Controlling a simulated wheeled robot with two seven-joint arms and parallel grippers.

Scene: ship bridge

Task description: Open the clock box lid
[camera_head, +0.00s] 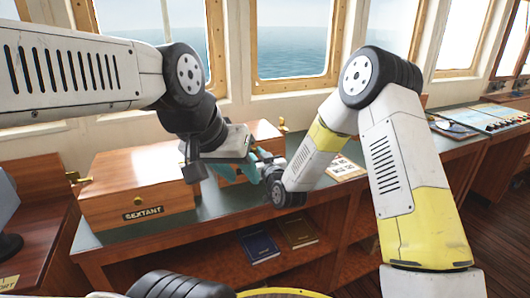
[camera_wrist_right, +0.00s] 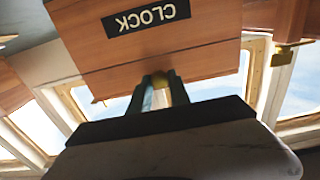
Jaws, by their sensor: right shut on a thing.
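The wooden clock box (camera_wrist_right: 215,50) fills the upper middle of the right wrist view, its CLOCK label (camera_wrist_right: 146,19) upside down. My right gripper (camera_wrist_right: 160,82) is shut on the box's brass knob (camera_wrist_right: 160,77). A thin seam runs between label and knob; I see no clear gap there. In the head view the clock box (camera_head: 262,131) stands on the counter, largely hidden behind my arms, and the right fingertips are hidden.
The sextant box (camera_head: 137,190) stands left of the clock box on the green counter (camera_head: 215,203). Two books (camera_head: 258,246) lie on the shelf below. A framed card (camera_head: 346,168) lies to the right. Windows line the wall behind.

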